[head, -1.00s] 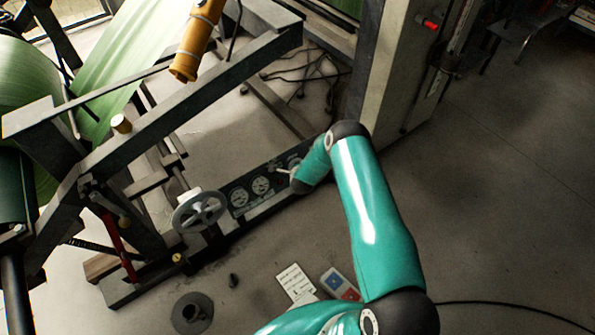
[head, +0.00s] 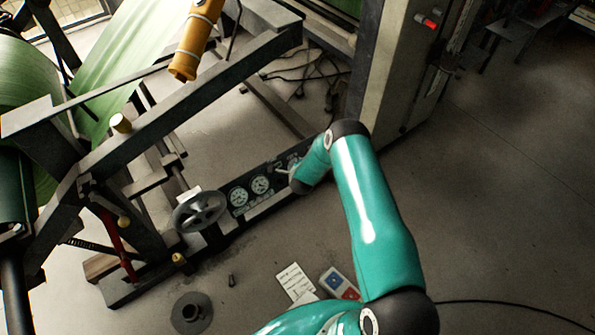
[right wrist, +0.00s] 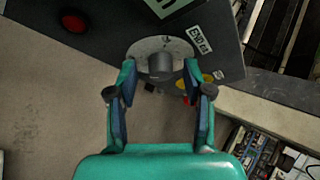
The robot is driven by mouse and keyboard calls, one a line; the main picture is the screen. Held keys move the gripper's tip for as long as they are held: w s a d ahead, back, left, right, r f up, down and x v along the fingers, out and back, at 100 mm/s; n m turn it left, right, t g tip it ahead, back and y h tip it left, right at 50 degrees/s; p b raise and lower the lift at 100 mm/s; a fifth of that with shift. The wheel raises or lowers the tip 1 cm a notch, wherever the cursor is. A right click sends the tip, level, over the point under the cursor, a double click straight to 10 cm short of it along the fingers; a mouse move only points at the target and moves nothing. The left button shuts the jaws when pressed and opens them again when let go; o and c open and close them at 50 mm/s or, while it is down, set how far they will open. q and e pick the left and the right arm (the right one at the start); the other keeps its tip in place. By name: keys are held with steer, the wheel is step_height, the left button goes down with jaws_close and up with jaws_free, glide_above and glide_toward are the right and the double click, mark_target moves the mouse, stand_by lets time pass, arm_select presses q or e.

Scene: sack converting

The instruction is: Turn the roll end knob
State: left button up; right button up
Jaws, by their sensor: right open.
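The knob (right wrist: 161,66) is dark and round, in the middle of a pale round dial plate (right wrist: 143,47) in the right wrist view. A white label (right wrist: 199,40), partly readable as "END", is beside the dial on the dark panel. My right gripper (right wrist: 160,78) is open, with one finger on each side of the knob. I cannot tell whether the fingers touch it. In the head view my teal right arm reaches down to the gauge panel (head: 249,190), and its wrist hides the knob. My left gripper is not in view.
A red button (right wrist: 74,22) is on the panel, left of the dial. A handwheel (head: 199,211) stands left of the gauges. A green film roll (head: 25,85) sits in the frame at upper left. A grey cabinet (head: 385,75) stands behind my arm. Open floor is at right.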

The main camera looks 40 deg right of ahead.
steer(key=v, duration=1.1)
steer(key=shift+s+a+r, duration=0.15)
steer(key=shift+a+r, duration=0.1)
steer(key=shift+r, duration=0.05)
